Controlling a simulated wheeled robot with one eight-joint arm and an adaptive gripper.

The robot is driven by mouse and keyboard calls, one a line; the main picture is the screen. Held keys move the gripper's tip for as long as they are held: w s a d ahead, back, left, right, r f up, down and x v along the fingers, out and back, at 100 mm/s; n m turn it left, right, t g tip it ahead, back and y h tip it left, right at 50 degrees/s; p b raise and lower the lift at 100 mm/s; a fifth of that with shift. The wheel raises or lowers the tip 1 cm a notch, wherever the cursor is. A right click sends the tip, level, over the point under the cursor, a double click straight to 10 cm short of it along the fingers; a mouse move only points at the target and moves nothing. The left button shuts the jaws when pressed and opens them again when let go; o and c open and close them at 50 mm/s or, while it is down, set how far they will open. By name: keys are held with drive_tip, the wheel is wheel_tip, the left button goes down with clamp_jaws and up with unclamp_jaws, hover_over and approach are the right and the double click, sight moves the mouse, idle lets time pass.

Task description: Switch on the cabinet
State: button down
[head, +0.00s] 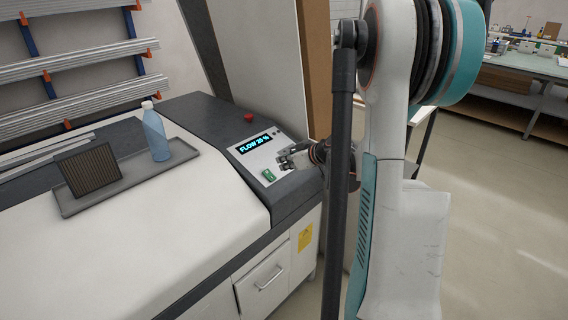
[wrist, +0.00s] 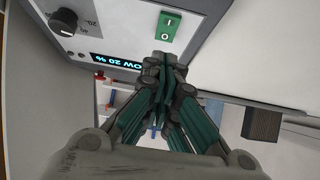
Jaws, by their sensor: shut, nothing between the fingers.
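The cabinet (head: 232,213) has a dark end with a grey sloped control panel (head: 253,157). On the panel, a lit display (head: 255,143) reads "FLOW 20 %". A green rocker switch (head: 268,175) sits near the panel's front edge. The switch also shows in the wrist view (wrist: 167,27), with white marks. A black knob (wrist: 66,21) with a scale lies left of it in the wrist view. My gripper (head: 284,160) is shut and empty over the panel. In the wrist view its fingertips (wrist: 163,60) are just below the switch; contact cannot be told.
A red button (head: 248,116) stands behind the panel. A grey tray (head: 130,186) on the white top holds a clear blue bottle (head: 156,137) and a dark ribbed block (head: 89,172). A drawer (head: 263,284) is shut below. A wall rack (head: 75,75) stands behind.

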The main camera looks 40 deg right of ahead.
drive_tip(key=s+r+p, duration=0.1)
drive_tip(key=s+r, duration=0.1)
drive_tip(key=s, duration=0.5)
drive_tip(key=shift+r, duration=0.3)
drive_tip(key=shift+d, duration=0.15)
